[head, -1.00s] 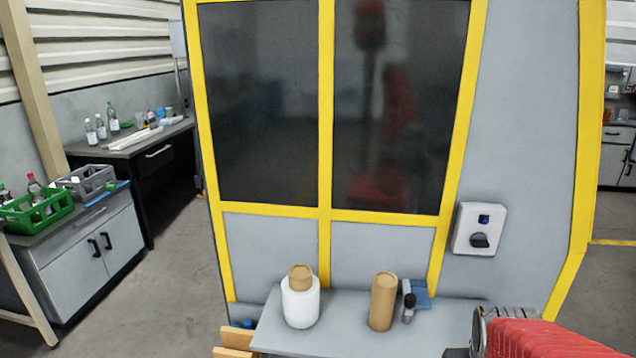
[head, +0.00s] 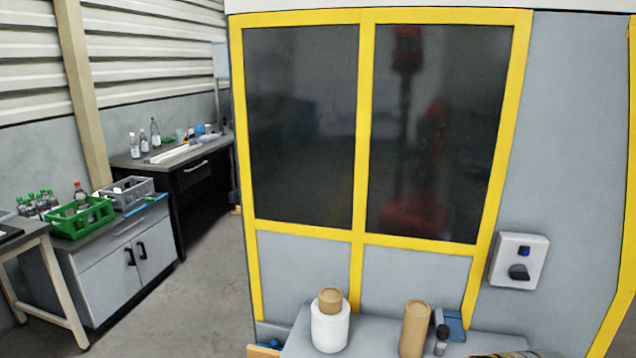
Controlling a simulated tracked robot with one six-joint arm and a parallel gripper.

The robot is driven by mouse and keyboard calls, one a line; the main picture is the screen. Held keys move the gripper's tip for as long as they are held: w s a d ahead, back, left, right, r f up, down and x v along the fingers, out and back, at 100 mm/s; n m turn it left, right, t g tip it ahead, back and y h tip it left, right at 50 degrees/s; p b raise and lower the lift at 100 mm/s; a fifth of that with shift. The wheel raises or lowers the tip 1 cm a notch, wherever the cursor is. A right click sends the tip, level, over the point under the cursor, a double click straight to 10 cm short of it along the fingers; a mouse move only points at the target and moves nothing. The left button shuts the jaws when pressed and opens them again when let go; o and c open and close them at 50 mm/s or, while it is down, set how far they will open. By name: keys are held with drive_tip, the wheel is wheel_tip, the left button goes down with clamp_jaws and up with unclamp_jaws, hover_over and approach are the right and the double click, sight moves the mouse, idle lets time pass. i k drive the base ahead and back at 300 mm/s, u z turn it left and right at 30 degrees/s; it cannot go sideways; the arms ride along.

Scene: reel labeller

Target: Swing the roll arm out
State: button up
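I cannot make out a roll arm in the head view. The grey reel labeller (head: 580,190) fills the middle and right, with yellow frames around two dark windows. On its grey shelf (head: 382,330) stand a white roll (head: 330,333) with a brown core (head: 330,301) and, to its right, a brown cylinder (head: 414,330). A white box with a dark knob (head: 519,262) is fixed to the panel at the right. My gripper is not in view; only a small ribbed edge shows at the bottom right.
A small dark bottle (head: 441,341) and a blue item (head: 454,325) lie beside the brown cylinder. At the left are a cabinet (head: 140,262) with crates (head: 80,217) and a black bench (head: 195,195). Clear floor (head: 205,290) lies between the cabinet and the labeller.

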sight(449, 329)
drive_tip(key=u, duration=0.05)
drive_tip(key=k, duration=0.65)
drive_tip(key=u, duration=0.25)
drive_tip(key=i, duration=1.65)
drive_tip(key=z, duration=0.25)
